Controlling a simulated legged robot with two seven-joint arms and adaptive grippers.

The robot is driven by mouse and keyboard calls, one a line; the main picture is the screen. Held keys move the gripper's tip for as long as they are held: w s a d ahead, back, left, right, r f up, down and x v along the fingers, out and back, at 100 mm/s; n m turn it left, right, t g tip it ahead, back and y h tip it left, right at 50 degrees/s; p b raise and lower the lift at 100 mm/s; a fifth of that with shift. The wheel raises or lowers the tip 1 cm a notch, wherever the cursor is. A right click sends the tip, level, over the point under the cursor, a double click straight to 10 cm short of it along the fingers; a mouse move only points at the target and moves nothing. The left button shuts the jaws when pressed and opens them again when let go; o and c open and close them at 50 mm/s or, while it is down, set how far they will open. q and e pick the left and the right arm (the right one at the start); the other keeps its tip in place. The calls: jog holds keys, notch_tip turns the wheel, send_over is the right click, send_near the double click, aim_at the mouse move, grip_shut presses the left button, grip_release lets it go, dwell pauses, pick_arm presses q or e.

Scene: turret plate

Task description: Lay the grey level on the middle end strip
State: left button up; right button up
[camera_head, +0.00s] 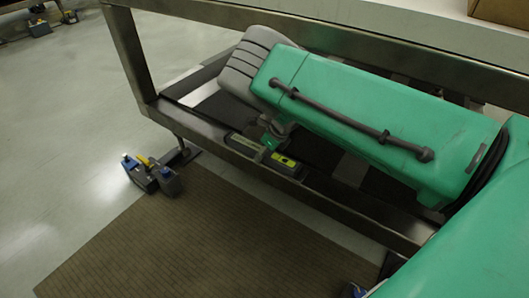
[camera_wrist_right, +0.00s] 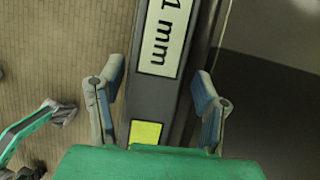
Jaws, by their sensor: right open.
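The grey level (camera_wrist_right: 148,85) is a long dark bar. In the wrist view it shows a pale "1 mm" label and a yellow vial. In the head view the level (camera_head: 300,171) lies along the front rail of a metal frame, its yellow vial showing. My right gripper (camera_wrist_right: 158,95) is open, with one finger on each side of the bar; contact is unclear. My right gripper (camera_head: 272,136) also shows over the level in the head view. What seems to be my left gripper (camera_wrist_right: 62,112) is at the left in the wrist view, its jaw state unclear. I cannot tell the middle end strip apart.
The metal frame's front rail (camera_head: 215,137) runs diagonally, with a pale top (camera_head: 400,25) above it. A brown mat (camera_head: 210,235) lies on the floor in front. A blue, grey and yellow device (camera_head: 150,174) stands beside a frame foot. Floor at left is open.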

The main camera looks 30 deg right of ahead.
aim_at(270, 153)
jog(key=p+v, duration=0.1)
jog(key=v, duration=0.1)
jog(key=p+v, duration=0.1)
jog(key=v, duration=0.1)
jog(key=p+v, duration=0.1)
jog(key=v, duration=0.2)
jog(key=shift+w+a, duration=0.1)
jog(key=shift+a, duration=0.2)
jog(key=shift+s+d+r, duration=0.15)
jog(key=shift+s+r, duration=0.05)
jog(key=shift+r, duration=0.1)
jog(key=shift+d, duration=0.15)
jog(key=shift+r, duration=0.15)
